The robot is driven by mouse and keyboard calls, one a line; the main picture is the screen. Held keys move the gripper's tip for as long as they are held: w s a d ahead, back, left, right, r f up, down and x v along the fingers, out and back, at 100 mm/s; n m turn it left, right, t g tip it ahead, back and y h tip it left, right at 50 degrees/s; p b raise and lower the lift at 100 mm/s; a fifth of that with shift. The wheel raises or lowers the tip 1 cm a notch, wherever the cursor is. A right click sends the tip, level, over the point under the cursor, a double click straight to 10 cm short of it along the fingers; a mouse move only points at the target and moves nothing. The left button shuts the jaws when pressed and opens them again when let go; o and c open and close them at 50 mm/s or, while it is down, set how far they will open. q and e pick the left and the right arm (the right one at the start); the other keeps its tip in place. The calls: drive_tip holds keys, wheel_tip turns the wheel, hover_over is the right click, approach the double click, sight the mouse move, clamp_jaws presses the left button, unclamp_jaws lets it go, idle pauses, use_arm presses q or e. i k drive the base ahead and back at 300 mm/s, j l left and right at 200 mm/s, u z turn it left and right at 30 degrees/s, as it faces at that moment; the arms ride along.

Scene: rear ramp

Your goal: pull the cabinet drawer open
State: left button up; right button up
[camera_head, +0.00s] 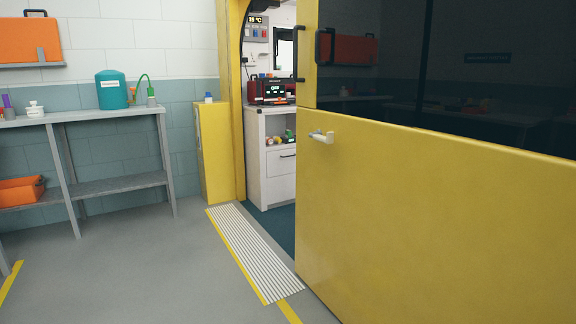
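A white cabinet (279,191) stands beyond the yellow doorway, in the middle of the head view. A closed drawer front with a dark bar handle (288,156) shows on its right part. Above it is an open shelf space with several small coloured items (282,139). The right side of the cabinet is hidden behind the large yellow door. Neither of my grippers shows in this view, and the cabinet is some way off.
The yellow door (430,230) with dark glass fills the right. A ribbed ramp (250,250) with a yellow edge leads to the doorway. A grey workbench (90,117) stands left, beside a yellow box (213,150). The grey floor (140,265) in front is clear.

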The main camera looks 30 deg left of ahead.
sight(278, 163)
drive_tip(key=i+j+u, duration=1)
drive_tip(key=i, duration=0.25)
drive_tip(key=i+j+u, duration=0.15)
drive_tip(key=i+u, duration=0.2)
drive_tip(key=i, duration=0.15)
drive_tip(key=i+u, duration=0.35)
drive_tip(key=i+z, duration=0.1)
drive_tip(key=i, duration=0.45)
drive_tip(key=i+j+z, duration=0.1)
drive_tip(key=i, duration=0.45)
drive_tip(key=i+j+z, duration=0.1)
drive_tip(key=i, duration=0.4)
drive_tip(key=i+j+z, duration=0.1)
drive_tip(key=i, duration=0.45)
